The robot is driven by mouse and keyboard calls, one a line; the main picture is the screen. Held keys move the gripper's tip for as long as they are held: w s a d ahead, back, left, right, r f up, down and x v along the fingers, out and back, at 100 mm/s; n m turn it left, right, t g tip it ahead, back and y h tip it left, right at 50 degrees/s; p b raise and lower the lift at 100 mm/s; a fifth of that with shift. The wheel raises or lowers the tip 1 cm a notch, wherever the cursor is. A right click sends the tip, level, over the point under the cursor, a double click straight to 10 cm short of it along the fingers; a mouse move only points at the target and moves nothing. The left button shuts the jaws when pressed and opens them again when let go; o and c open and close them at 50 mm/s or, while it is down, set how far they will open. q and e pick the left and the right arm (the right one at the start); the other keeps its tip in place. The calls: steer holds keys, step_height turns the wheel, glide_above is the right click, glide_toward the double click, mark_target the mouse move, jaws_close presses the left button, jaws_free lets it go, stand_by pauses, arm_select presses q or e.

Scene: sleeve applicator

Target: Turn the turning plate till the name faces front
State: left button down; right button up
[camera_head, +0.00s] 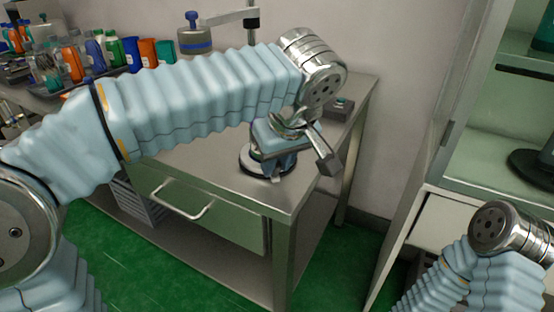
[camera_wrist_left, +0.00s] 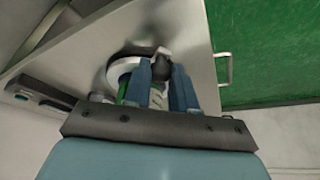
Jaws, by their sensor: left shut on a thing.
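The turning plate (camera_head: 246,163) is a pale disc on a dark round base near the right front corner of the steel table. My left gripper (camera_head: 272,158) reaches down over it and hides most of it. In the left wrist view, the plate's rim (camera_wrist_left: 118,72) shows left of the blue fingers (camera_wrist_left: 161,82). The fingers are shut on a dark grip piece with a pale tip (camera_wrist_left: 161,54), which seems part of the plate. A green patch shows beside the fingers; what it belongs to is unclear. I cannot see the name. My right gripper is out of frame; only its arm shows.
The steel table (camera_head: 215,165) has a drawer with a handle (camera_head: 182,203). Several coloured bottles (camera_head: 103,50) and a blue-banded pot (camera_head: 193,38) stand at the back left. A small device (camera_head: 341,108) sits at the back right corner. A cabinet (camera_head: 500,110) stands right.

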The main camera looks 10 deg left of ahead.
arm_select(q)
steer(key=shift+r, duration=0.1)
steer(key=c, duration=0.9)
jaws_free()
steer(key=p+v, duration=0.2)
steer(key=v, duration=1.1)
steer(key=shift+s+r, duration=0.15)
steer(key=shift+r, duration=0.15)
